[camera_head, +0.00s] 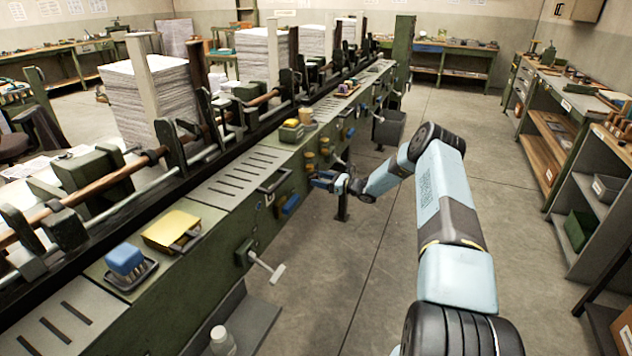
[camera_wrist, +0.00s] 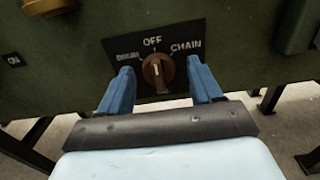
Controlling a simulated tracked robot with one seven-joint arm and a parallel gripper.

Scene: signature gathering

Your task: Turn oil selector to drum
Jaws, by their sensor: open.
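The oil selector (camera_wrist: 159,72) is a round brown knob on a black plate (camera_wrist: 178,92) marked DRUM at left, OFF at top and CHAIN at right. Its pale pointer line points up, toward OFF. My gripper (camera_wrist: 157,78) is open in the wrist view, with one blue finger to the left of the knob and one to the right. I see a gap on both sides of the knob, and cannot tell how far the fingertips are from the panel. In the head view my gripper (camera_head: 330,181) is at the side of the green machine, where it hides the selector.
A crank handle (camera_head: 268,266) and a blue handle (camera_head: 291,205) project from the machine side nearer me. The floor (camera_head: 425,130) right of the machine is mostly clear.

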